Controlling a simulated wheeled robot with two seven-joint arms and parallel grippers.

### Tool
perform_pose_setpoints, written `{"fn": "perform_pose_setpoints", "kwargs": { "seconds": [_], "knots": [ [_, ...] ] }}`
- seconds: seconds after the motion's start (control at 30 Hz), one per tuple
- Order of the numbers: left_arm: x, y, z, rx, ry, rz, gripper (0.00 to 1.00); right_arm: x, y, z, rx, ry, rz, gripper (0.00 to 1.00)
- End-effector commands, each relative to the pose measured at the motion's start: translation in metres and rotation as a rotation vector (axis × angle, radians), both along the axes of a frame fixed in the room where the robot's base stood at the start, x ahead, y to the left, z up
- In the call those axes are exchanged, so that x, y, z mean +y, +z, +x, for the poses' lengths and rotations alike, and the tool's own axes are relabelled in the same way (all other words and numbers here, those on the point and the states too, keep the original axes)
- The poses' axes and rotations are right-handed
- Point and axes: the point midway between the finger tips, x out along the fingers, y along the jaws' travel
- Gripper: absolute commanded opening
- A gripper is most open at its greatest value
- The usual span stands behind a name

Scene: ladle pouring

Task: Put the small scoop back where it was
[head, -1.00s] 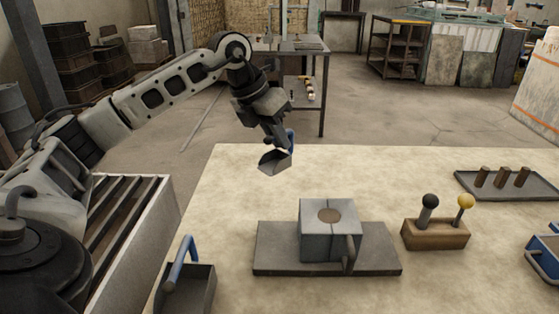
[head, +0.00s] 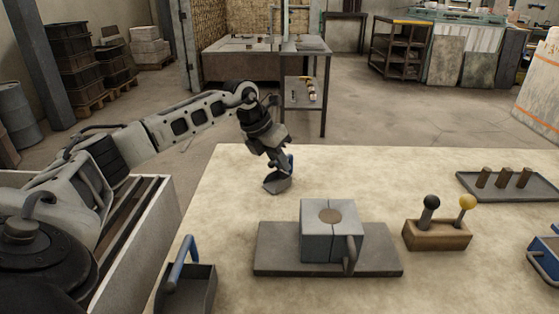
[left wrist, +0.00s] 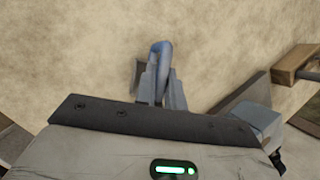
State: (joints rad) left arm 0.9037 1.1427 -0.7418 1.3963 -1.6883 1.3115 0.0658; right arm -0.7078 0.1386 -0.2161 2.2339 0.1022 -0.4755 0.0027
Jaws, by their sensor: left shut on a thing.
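The small scoop (head: 277,184) is a grey pan with a blue handle. It is at the back left of the table, low over or on the surface; I cannot tell whether it touches. My left gripper (head: 284,165) is shut on its blue handle, coming down from above. In the left wrist view the gripper (left wrist: 160,88) closes around the blue handle (left wrist: 161,52), with only part of the grey pan (left wrist: 138,75) showing beside it. My right gripper is not in view.
A grey block mould (head: 331,230) on a flat plate stands at the table's middle. A larger blue-handled scoop (head: 187,290) is at the front left. A wooden block with two knobs (head: 436,235) and a peg tray (head: 510,187) are at the right. The tabletop around the small scoop is clear.

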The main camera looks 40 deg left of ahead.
Motion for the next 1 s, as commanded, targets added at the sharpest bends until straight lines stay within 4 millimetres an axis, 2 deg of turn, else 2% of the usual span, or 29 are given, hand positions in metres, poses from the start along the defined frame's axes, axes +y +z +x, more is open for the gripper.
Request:
{"fn": "perform_pose_setpoints", "kwargs": {
  "seconds": [0.13,0.17,0.2,0.23,0.5,0.63,0.77,1.0],
  "knots": [
    [0.000,-0.003,0.000,0.000,0.000,-0.001,0.00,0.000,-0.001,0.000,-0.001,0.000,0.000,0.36],
    [0.000,-0.003,0.000,0.000,0.000,0.000,0.16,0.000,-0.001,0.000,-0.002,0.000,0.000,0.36],
    [0.000,-0.002,0.000,0.000,0.000,0.000,0.28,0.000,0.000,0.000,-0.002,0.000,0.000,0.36],
    [0.000,-0.002,0.000,0.000,0.000,0.000,0.33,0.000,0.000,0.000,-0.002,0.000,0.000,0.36],
    [0.000,-0.001,0.000,0.000,0.000,-0.001,0.33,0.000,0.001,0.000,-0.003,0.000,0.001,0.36],
    [0.001,0.007,-0.002,-0.003,0.001,0.000,0.33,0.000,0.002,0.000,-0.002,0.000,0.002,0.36],
    [0.007,0.028,-0.010,-0.005,0.002,0.001,0.33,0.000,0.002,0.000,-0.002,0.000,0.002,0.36],
    [0.018,0.075,-0.030,-0.004,0.001,0.001,0.33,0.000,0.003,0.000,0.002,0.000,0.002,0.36]
  ]
}}
